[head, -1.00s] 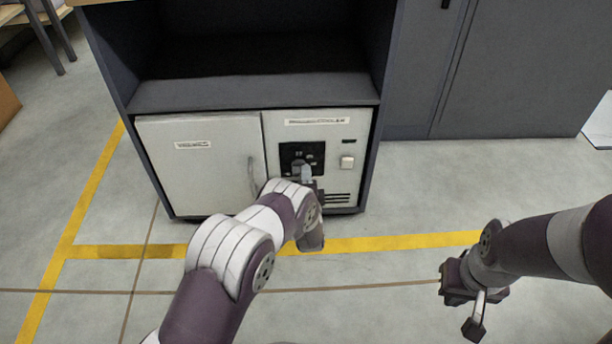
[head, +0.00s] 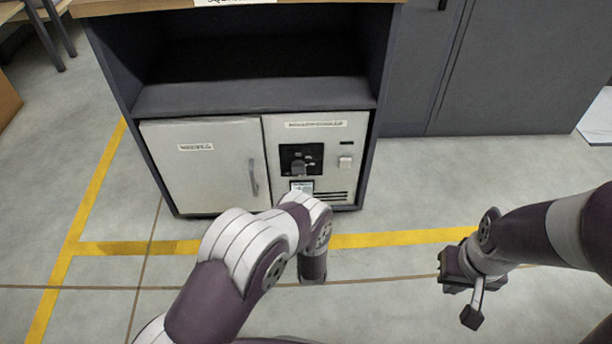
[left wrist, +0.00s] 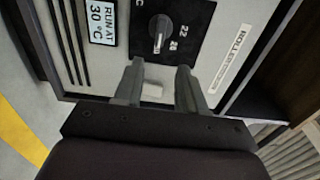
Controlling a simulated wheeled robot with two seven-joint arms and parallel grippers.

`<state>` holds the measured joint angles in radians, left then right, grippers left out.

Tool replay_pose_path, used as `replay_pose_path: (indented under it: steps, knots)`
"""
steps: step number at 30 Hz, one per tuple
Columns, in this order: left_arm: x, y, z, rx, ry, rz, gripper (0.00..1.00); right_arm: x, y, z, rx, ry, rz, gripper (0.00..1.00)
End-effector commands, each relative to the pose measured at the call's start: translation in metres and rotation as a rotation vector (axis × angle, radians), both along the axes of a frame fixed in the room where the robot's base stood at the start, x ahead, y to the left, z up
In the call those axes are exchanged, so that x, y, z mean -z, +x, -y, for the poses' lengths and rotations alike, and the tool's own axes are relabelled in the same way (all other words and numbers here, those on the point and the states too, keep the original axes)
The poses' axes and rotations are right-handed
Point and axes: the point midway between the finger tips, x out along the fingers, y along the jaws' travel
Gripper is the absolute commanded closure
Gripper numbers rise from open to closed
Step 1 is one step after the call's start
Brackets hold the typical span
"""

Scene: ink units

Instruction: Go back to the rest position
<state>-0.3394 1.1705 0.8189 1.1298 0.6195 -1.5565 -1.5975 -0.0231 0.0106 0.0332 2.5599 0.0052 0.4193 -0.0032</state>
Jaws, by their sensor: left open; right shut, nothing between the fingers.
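My left arm (head: 245,255) reaches in from the bottom left, in front of the cabinet and apart from it. Its gripper is hard to make out in the head view. In the left wrist view the left gripper (left wrist: 158,82) is open and empty, its two fingers pointing toward the cooler panel. My right gripper (head: 458,275) is shut and empty over the floor at the right. The cooler panel (head: 332,166) carries a dark dial (left wrist: 158,32), a white switch (head: 345,162) and a small display (left wrist: 102,22) reading "RUN AT 30 °C".
A white door (head: 205,165) with a vertical handle is shut, left of the panel. Above is an open, empty shelf (head: 250,95) under a wooden top (head: 130,6). Grey cabinets (head: 510,70) stand behind at right. The floor with yellow lines (head: 400,238) is clear in front.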

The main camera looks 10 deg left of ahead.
Motion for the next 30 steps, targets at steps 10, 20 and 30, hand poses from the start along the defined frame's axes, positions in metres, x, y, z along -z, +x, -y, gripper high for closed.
replay_pose_path:
  steps: [10,20,30]
  knots:
    - [0.000,-0.030,0.008,-0.001,0.000,0.002,0.60,-0.012,0.000,0.000,0.000,0.000,-0.001,1.00]
    - [0.000,-0.029,0.008,-0.001,0.000,0.002,0.60,-0.012,0.000,0.000,0.000,0.000,-0.001,1.00]
    - [0.100,-0.078,0.027,-0.079,-0.624,-0.502,0.60,-0.014,0.000,0.000,0.000,0.000,-0.001,1.00]
